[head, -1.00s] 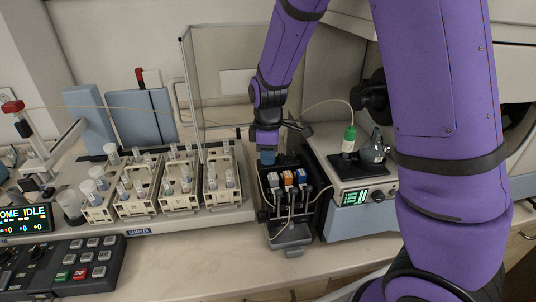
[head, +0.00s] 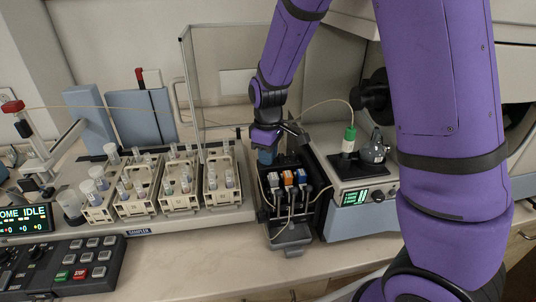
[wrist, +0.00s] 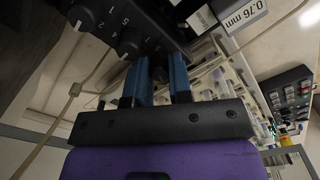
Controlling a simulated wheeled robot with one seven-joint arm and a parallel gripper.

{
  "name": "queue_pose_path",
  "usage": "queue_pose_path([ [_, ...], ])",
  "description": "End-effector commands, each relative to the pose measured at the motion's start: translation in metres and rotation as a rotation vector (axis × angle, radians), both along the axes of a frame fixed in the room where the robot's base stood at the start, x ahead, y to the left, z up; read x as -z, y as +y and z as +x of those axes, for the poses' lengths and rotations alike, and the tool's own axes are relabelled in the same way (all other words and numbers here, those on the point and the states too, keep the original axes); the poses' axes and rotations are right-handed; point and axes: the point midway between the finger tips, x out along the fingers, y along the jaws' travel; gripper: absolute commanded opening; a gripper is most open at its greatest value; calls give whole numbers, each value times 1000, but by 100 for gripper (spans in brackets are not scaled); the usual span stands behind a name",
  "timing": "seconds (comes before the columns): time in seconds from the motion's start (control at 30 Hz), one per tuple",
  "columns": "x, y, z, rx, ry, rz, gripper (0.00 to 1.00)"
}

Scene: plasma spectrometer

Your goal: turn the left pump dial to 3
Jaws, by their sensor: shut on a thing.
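The pump (head: 289,237) is a dark unit with white, orange and blue cassettes and thin tubes, right of the sampler. My gripper (head: 266,157) reaches down at its back left. In the wrist view, my gripper (wrist: 158,72) has its two blue fingers closed around the left pump dial (wrist: 157,66), a dark knob mostly hidden between them. Two other black dials, a middle one (wrist: 130,42) and an outer one (wrist: 80,17), sit beside it with white numbers around them. The held dial's pointer and setting are hidden.
A blue-grey instrument (head: 350,222) with a green display stands close on the right. A keypad (head: 75,268) lies front left. The bench front is clear.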

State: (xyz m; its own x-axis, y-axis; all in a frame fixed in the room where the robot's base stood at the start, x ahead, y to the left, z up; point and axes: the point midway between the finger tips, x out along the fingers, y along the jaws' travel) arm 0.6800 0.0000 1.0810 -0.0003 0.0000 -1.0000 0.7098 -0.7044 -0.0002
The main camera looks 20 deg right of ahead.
Motion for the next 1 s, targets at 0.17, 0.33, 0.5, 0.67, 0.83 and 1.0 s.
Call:
queue_pose_path([
  [0.17, -1, 0, 1, 0, -3, 0, 27],
  [0.33, 0, 0, 0, 0, -1, 0, 45],
  [0.5, 0, 0, 0, -1, -1, 0, 45],
  [0.67, -10, 0, 1, -1, -3, 1, 45],
  [0.83, -37, 0, 1, -1, -5, 2, 45],
  [1.0, -61, 0, 1, 0, -4, 1, 45],
])
